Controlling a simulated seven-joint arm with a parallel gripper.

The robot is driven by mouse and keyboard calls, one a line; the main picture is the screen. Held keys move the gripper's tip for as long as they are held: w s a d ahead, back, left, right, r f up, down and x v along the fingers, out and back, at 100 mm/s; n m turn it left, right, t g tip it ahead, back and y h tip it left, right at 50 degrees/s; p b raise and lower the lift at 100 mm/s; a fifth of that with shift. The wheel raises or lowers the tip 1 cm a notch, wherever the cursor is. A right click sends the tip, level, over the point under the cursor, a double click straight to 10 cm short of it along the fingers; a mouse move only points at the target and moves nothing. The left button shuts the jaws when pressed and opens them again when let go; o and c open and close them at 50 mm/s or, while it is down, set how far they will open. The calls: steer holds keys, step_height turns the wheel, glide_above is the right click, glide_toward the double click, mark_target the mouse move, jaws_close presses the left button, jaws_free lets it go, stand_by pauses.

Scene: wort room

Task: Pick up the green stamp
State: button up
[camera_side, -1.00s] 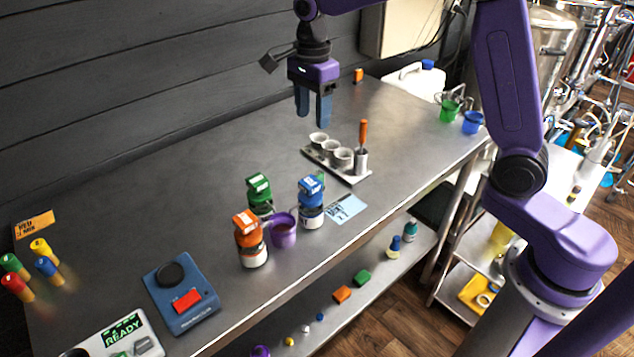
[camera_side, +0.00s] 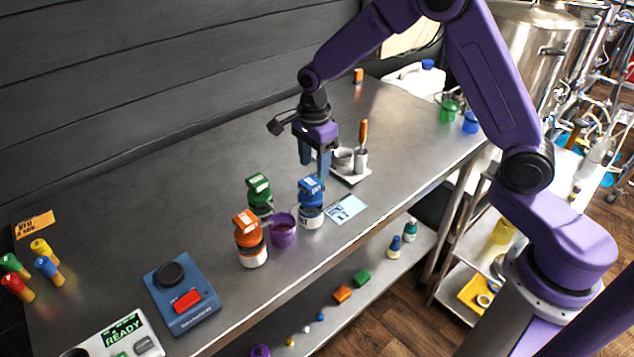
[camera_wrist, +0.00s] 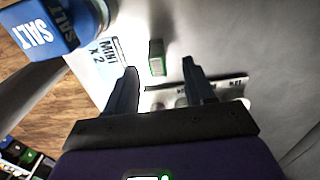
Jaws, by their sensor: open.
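In the side view, a green-topped, wooden-bodied piece (camera_side: 12,264) stands at the far left among similar red, blue and yellow ones. It looks like a stamp. The wrist view shows another small green block (camera_wrist: 157,58) between and beyond my fingertips. I cannot tell whether it is a stamp, and I cannot make it out in the side view. My gripper (camera_side: 314,168) is open and empty, pointing down behind the blue-topped bottle (camera_side: 311,203). It also shows in the wrist view (camera_wrist: 160,72), and it is far from the four pieces at the left.
Green-topped (camera_side: 260,196) and orange-topped (camera_side: 249,238) bottles stand by a purple cup (camera_side: 283,232). A light blue card (camera_side: 346,209) lies right of the blue-topped bottle. A blue device (camera_side: 182,292) stands front left.

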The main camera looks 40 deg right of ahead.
steer(key=shift+s+d+f, duration=0.1)
steer(key=shift+s+f, duration=0.05)
steer(key=shift+f, duration=1)
steer(key=shift+s+d+f, duration=0.1)
steer(key=shift+f, duration=1)
jaws_close()
steer(key=shift+r, duration=0.1)
steer(key=shift+r, duration=0.6)
steer(key=s+d+r, duration=0.2)
steer(key=s+r, duration=0.9)
steer(key=s, duration=0.2)
steer(key=shift+s+d+r, duration=0.25)
steer(key=shift+s+r, duration=0.05)
steer(key=shift+s, duration=0.1)
